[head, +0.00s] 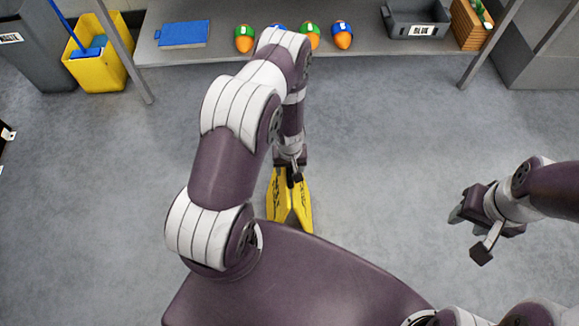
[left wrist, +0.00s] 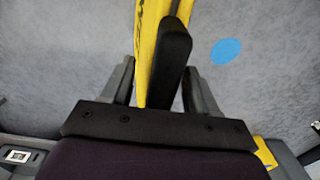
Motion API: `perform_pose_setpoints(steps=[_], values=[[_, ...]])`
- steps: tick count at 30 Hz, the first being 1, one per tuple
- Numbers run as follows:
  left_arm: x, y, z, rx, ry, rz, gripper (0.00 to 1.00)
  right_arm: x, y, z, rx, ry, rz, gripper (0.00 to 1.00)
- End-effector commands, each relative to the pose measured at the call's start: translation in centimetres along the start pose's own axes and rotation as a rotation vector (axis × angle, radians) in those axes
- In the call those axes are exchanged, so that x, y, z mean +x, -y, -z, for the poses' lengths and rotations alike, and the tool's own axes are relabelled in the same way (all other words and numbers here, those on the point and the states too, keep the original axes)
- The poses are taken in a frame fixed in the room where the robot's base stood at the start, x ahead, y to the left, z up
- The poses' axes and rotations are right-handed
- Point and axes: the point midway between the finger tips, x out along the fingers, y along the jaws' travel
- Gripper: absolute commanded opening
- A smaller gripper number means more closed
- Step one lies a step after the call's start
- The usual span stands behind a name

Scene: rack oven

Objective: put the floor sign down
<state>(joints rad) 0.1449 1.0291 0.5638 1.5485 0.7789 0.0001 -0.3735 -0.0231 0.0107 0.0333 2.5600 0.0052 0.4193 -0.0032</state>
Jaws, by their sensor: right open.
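The yellow floor sign (head: 279,203) is under my left gripper (head: 291,178) in the head view, its two panels spread apart below the top. My left gripper is shut on its upper end. In the left wrist view the yellow sign (left wrist: 148,50) and a black piece lie between the fingers (left wrist: 160,90). I cannot tell whether its lower edges touch the floor. A flat blue disc (left wrist: 226,51) shows on the floor beside the sign in the left wrist view. My right gripper (head: 468,232) is open and empty, off to the right.
A grey shelf (head: 372,48) along the back holds a blue flat item (head: 183,33), several orange-tipped bottles (head: 244,40) and a grey bin (head: 415,20). A yellow mop bucket (head: 97,68) stands at the back left. Floor between sign and right gripper is clear.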

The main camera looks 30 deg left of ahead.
Motion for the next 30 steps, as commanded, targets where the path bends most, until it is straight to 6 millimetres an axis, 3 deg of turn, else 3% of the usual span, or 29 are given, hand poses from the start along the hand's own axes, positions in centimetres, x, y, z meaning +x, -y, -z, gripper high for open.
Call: perform_pose_setpoints(steps=[5, 15, 22, 23, 26, 27, 30], values=[[-1.1, 0.0, 0.1, 0.000, -0.001, 0.000, 0.59, -0.6, 0.0, 0.1, 0.000, 0.000, 0.000, 0.43], [-10.1, 0.0, 0.0, 0.000, 0.000, 0.000, 0.59, -4.9, 0.0, 0.6, 0.000, 0.000, 0.000, 0.43], [-13.7, -0.5, 0.2, 0.021, -0.006, -0.012, 0.59, -6.1, 0.0, 0.7, 0.000, 0.000, 0.000, 0.43], [-15.1, -1.0, 0.3, 0.041, -0.012, -0.024, 0.59, -6.1, 0.0, 0.7, 0.000, 0.000, 0.000, 0.43], [-22.4, -2.9, -0.4, 0.169, -0.038, -0.074, 0.59, -6.0, 0.0, 0.7, 0.000, 0.000, 0.000, 0.43], [-25.8, -3.4, -1.4, 0.235, -0.048, -0.088, 0.59, -6.0, 0.0, 0.7, 0.000, 0.000, 0.000, 0.43], [-32.6, -3.0, -4.9, 0.387, -0.072, -0.092, 0.59, -5.9, 0.0, 0.7, 0.000, 0.000, 0.000, 0.43]])
